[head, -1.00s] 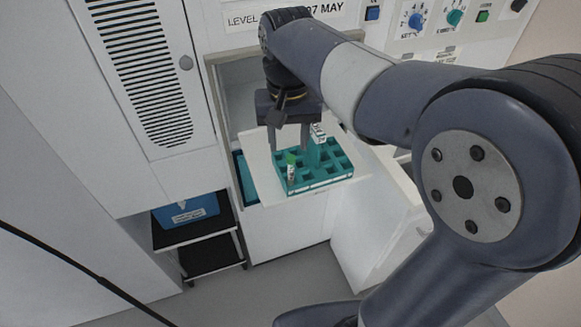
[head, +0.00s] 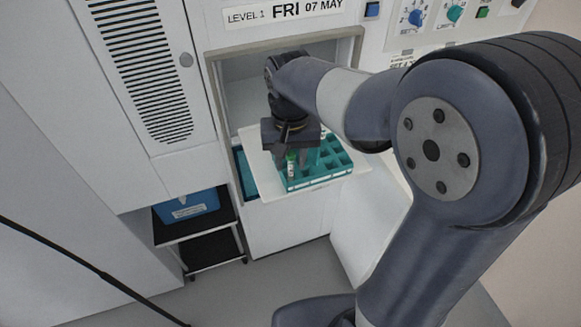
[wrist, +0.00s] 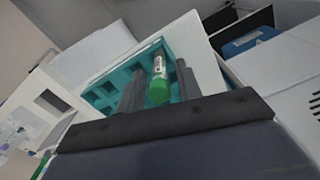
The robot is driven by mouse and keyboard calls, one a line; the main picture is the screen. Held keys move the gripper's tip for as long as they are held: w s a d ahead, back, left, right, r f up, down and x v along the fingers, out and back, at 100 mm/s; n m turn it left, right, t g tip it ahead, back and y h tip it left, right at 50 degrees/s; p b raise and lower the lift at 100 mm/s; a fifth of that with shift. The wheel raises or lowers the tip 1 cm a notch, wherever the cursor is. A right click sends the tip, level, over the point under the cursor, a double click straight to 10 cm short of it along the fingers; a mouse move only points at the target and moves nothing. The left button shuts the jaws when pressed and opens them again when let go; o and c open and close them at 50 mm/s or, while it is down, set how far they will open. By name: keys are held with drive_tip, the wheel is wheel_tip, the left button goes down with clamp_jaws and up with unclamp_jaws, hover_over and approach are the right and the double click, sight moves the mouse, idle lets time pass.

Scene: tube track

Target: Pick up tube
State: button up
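A tube with a green cap and a white label (head: 291,170) stands in the front left part of a teal rack (head: 318,182). My gripper (head: 297,165) points down over the rack, right at the tube. In the wrist view the tube (wrist: 158,68) shows between the two fingers of my gripper (wrist: 161,66), cap toward the camera. The fingers are apart, with a gap visible on each side of the tube. The rack (wrist: 99,93) also shows there, partly hidden by the fingers.
The rack sits on a white shelf (head: 262,170) before a recessed opening in the machine. A blue bin (head: 187,208) stands on a black cart (head: 212,246) at lower left. Other rack slots look mostly empty. The cabinet front (head: 300,225) drops below the shelf.

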drive_tip(key=c, duration=0.6)
drive_tip(key=shift+r, duration=0.15)
wheel_tip(320, 180, up, 10)
drive_tip(key=shift+f, duration=0.1)
